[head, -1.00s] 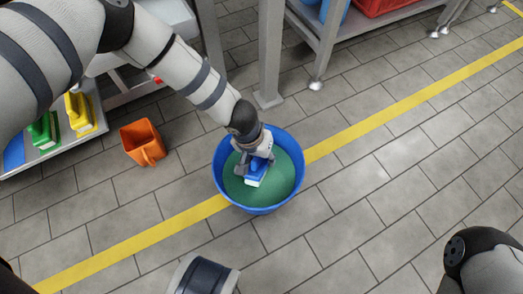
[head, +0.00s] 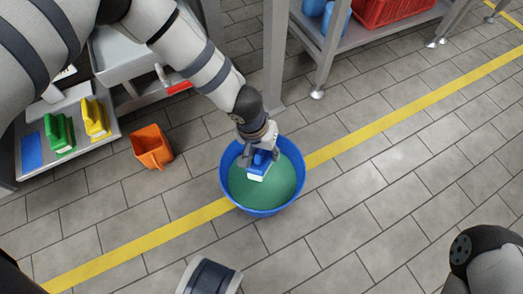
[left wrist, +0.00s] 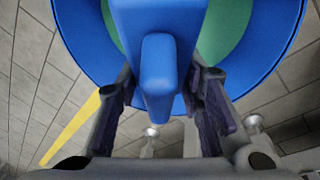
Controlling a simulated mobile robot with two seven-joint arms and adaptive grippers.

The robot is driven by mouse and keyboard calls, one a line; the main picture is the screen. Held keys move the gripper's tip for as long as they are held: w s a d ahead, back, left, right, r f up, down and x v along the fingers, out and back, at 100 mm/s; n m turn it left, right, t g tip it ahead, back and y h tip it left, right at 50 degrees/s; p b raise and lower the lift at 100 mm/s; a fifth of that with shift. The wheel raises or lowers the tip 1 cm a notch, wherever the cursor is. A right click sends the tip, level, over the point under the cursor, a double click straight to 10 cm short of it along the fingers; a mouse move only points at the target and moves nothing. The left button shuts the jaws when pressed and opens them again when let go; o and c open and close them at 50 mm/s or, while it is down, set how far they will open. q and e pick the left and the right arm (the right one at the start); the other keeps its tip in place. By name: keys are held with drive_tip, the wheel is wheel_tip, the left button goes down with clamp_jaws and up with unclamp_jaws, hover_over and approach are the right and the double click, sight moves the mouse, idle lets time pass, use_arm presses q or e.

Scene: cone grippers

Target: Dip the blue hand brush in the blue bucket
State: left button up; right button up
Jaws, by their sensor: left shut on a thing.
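The blue bucket (head: 262,208) stands on the tiled floor and holds green liquid (head: 275,190). My left gripper (head: 260,156) is over the bucket's far side, shut on the blue hand brush (head: 259,164). The brush's pale bristles point down toward the liquid; I cannot tell whether they touch it. In the left wrist view the brush (left wrist: 158,75) fills the middle between the two fingers, with the bucket rim (left wrist: 75,45) behind it. My right gripper is not in view.
An orange bucket (head: 152,147) stands left of the blue one. Green (head: 59,135) and yellow (head: 96,119) brushes sit on a low shelf at left. A metal rack leg (head: 273,60) rises behind the blue bucket. A yellow line (head: 400,110) crosses the floor.

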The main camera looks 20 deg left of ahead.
use_arm(q)
drive_tip(key=shift+r+p, duration=1)
drive_tip(key=shift+r, duration=1.7)
wheel_tip(320, 180, up, 4)
drive_tip(key=shift+p, duration=0.95)
